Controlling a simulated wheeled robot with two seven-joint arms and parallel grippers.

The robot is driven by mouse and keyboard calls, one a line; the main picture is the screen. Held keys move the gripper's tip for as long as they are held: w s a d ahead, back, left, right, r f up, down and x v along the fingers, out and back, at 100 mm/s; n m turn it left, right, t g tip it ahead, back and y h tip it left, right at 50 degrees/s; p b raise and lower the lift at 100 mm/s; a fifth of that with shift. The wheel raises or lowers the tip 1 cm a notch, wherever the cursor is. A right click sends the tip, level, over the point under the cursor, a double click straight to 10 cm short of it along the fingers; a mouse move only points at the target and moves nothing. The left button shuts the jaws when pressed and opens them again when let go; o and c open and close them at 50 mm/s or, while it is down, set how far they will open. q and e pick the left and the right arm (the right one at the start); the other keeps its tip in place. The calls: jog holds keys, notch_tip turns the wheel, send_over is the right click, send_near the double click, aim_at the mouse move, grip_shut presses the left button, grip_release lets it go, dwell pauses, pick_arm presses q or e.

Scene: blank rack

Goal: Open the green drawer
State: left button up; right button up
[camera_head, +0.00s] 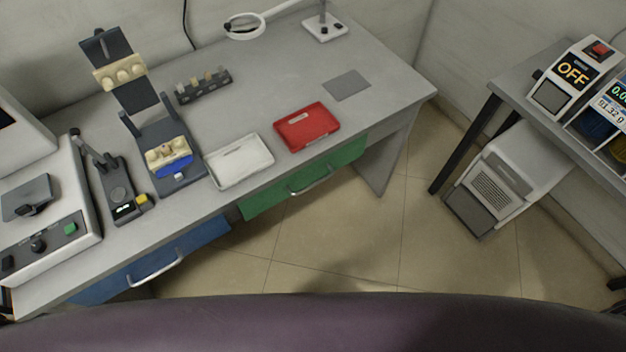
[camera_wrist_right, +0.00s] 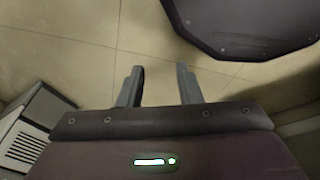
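The green drawer (camera_head: 262,199) sits under the front edge of the grey desk, right of the blue drawer. Its front looks flush with the desk, and a silver bar handle (camera_head: 311,183) runs across it. Neither gripper shows in the head view. In the right wrist view my right gripper (camera_wrist_right: 160,84) has its two fingers apart with only floor between them. It is empty and away from the drawer, which does not show in that view. My left gripper is out of view.
The desk (camera_head: 390,85) carries a red tray (camera_head: 307,127), a white tray (camera_head: 240,162) and dental-looking devices. A blue drawer (camera_head: 150,262) is at left. A white cabinet unit (camera_head: 500,185) stands on the floor under the right table. The tiled floor (camera_head: 335,235) before the green drawer is clear.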

jog(key=w+a+m+t+y+b, duration=0.1)
jog(key=w+a+m+t+b, duration=0.1)
jog(key=w, duration=0.5)
jog(key=w+a+m+t+b, duration=0.1)
jog(key=w+m+t+b, duration=0.15)
jog(key=w, duration=0.45)
jog(key=m+t+y+b, duration=0.7)
jog(key=m+b, duration=0.2)
jog(key=b, duration=0.1)
send_near(316, 184)
jog(key=w, duration=0.1)
jog(key=x, duration=0.7)
jog(key=shift+s+a+f, duration=0.15)
jog(key=shift+a, duration=0.05)
jog(key=shift+w+a+f, duration=0.15)
jog(key=shift+w+a, duration=0.15)
jog(key=shift+w, duration=0.15)
grip_shut()
